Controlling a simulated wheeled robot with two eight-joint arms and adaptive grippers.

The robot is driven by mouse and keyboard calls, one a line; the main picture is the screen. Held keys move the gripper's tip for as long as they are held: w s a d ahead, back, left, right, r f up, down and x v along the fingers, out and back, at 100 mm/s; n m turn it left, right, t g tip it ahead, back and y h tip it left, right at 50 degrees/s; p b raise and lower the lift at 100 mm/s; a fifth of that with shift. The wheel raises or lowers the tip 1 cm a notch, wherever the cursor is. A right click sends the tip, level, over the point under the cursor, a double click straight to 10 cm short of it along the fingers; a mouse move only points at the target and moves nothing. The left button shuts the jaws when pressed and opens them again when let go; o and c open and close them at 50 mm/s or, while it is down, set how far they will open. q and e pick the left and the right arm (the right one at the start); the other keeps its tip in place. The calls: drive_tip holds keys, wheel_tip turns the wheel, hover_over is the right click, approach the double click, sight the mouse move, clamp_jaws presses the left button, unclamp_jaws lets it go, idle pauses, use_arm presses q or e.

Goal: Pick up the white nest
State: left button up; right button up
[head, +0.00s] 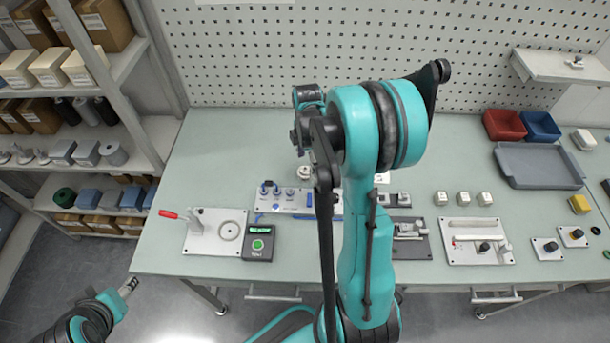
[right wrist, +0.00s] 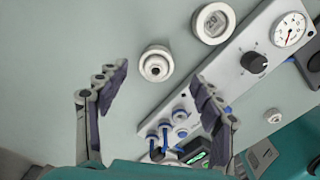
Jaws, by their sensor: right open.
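The white nest (right wrist: 156,63) looks like a small round white piece with a stepped centre. In the right wrist view it stands on the table between and just beyond the fingertips of my right gripper (right wrist: 160,78). The fingers are spread wide, empty and apart from it. In the head view the right gripper (head: 299,138) hangs above the table, partly hidden by its own arm. A small white round piece, likely the nest (head: 304,172), shows behind the fixture panel there. My left gripper (head: 128,287) is low at the left, off the table; its jaws are too small to read.
The panel (right wrist: 235,75) with blue fittings, black knob and gauge lies close to the nest. A white ring-shaped piece (right wrist: 212,22) stands nearby. A black box with a green display (head: 259,243) and a white clamp plate (head: 203,246) are nearer the front. The back-left table (head: 220,140) is clear.

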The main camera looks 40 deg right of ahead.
sight(305, 169)
drive_tip(key=f, duration=0.1)
drive_tip(key=f+b, duration=0.1)
drive_tip(key=f, duration=0.2)
drive_tip(key=shift+w+a+f+b, duration=0.15)
drive_tip(key=shift+w+f+b, duration=0.1)
drive_tip(key=shift+b, duration=0.05)
drive_tip(key=shift+r, duration=0.1)
drive_tip(key=c, duration=1.3)
drive_tip(key=shift+o, duration=0.2)
drive_tip(key=shift+r, duration=0.1)
drive_tip(key=shift+r+p, duration=0.85)
drive_tip(key=shift+r, duration=1)
drive_tip(key=shift+s+r, duration=0.25)
drive_tip(key=shift+r, duration=0.05)
drive_tip(key=s+d+r+p, duration=0.3)
drive_tip(key=s+d+r, duration=0.3)
drive_tip(key=s, duration=0.3)
drive_tip(key=shift+d+r, duration=0.2)
drive_tip(key=shift+d, duration=0.15)
drive_tip(key=shift+s, duration=0.1)
